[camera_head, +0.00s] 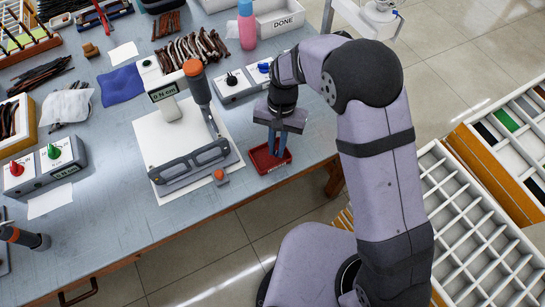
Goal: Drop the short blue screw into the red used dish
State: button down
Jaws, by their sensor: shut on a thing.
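The red used dish (261,166) sits near the front right edge of the blue-grey table. My gripper (277,150) points straight down over the dish, with its bluish fingertips low at or just above it. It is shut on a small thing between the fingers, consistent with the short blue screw. The screw itself is too small and hidden to make out. Whether the tips touch the dish floor cannot be told.
A grey two-knob box (232,88) is behind. The table edge (215,196) is close in front.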

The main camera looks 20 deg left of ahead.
jog(key=c, duration=1.7)
grip_release()
jog(key=shift+b+v, duration=0.65)
jog(key=shift+v, duration=2.95)
